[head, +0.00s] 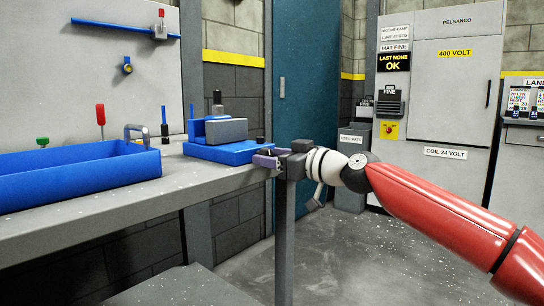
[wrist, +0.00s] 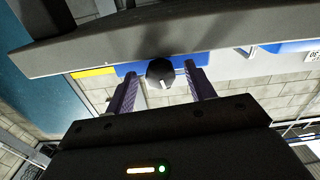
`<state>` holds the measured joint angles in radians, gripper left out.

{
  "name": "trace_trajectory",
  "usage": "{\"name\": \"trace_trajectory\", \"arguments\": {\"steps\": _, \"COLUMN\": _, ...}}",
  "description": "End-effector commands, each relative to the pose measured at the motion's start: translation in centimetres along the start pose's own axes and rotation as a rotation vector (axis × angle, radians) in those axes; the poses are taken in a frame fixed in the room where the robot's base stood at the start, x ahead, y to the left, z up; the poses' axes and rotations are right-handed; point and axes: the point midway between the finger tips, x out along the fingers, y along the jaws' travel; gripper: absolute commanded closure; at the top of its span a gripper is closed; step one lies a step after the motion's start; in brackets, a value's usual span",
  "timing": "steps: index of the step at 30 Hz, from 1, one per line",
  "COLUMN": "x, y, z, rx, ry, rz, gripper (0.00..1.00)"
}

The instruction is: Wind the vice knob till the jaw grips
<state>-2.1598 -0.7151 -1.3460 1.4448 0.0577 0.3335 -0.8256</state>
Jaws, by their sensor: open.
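The vice (head: 224,152) sits on the bench, with a blue base and a grey block (head: 226,130) on top. Its small dark knob (head: 261,140) shows at the right end of the base. My gripper (head: 265,157) is at the bench edge beside that end, its purple fingers pointing left toward the vice. In the wrist view the round black knob (wrist: 160,73) with a white mark appears between the two fingers, with a gap on each side. My gripper is open and holds nothing. I cannot tell how deep the knob lies between the fingertips.
The grey bench (head: 110,212) runs along the left. A blue bin (head: 75,182) stands on it, left of the vice. A red-handled tool (head: 100,115) is behind the bin. A blue door (head: 312,100) and grey cabinets (head: 437,120) stand behind. The floor at right is clear.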

Motion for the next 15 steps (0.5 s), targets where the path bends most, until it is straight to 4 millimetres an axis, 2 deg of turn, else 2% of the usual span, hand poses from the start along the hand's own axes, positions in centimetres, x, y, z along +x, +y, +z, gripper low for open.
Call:
{"name": "trace_trajectory", "arguments": {"steps": 3, "x": 0.59, "y": -0.08, "z": -0.03, "rx": -0.001, "ry": 0.0, "rz": -0.001, "gripper": 0.46}}
{"name": "trace_trajectory", "arguments": {"steps": 11, "x": 0.63, "y": -0.02, "z": -0.01, "rx": -0.001, "ry": 0.0, "rz": 0.001, "gripper": 0.46}}
{"name": "trace_trajectory", "arguments": {"steps": 15, "x": 0.62, "y": -0.02, "z": -0.01, "rx": -0.001, "ry": 0.0, "rz": 0.001, "gripper": 0.64}}
